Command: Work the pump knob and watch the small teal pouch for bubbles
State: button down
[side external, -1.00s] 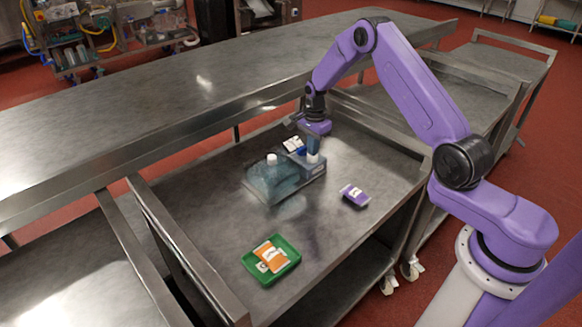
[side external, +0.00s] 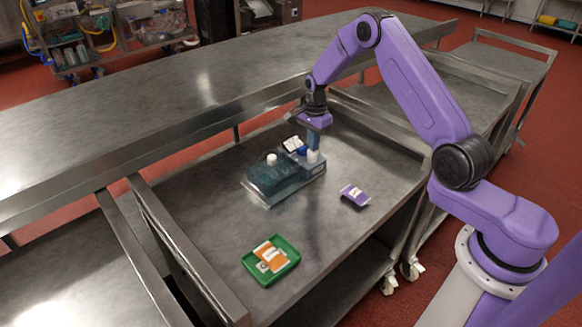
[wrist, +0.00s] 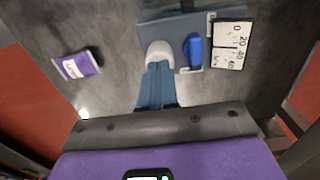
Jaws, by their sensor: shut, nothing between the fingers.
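The bench device is a see-through teal-tinted chamber (side external: 268,180) with a white cap (side external: 272,159) and a blue-grey pump block at its right. The white pump knob (side external: 313,156) is on that block; it also shows in the wrist view (wrist: 160,47). My gripper (side external: 314,147) points down at the knob with its blue fingers (wrist: 159,68) together and empty. The fingertips are at the knob; whether they touch cannot be told. A small teal pouch cannot be picked out inside the dark chamber, and no bubbles can be made out.
A white scale (wrist: 231,45) and a blue part (wrist: 194,50) are beside the knob. A purple packet (side external: 354,195) lies right of the device. A green tray (side external: 285,271) with orange packets is at the front. The steel cart top is otherwise clear, with raised side rails.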

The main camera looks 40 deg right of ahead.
jog(key=shift+f, duration=0.2)
jog(key=shift+f, duration=0.95)
jog(key=shift+r, duration=1.15)
jog(key=shift+r, duration=3)
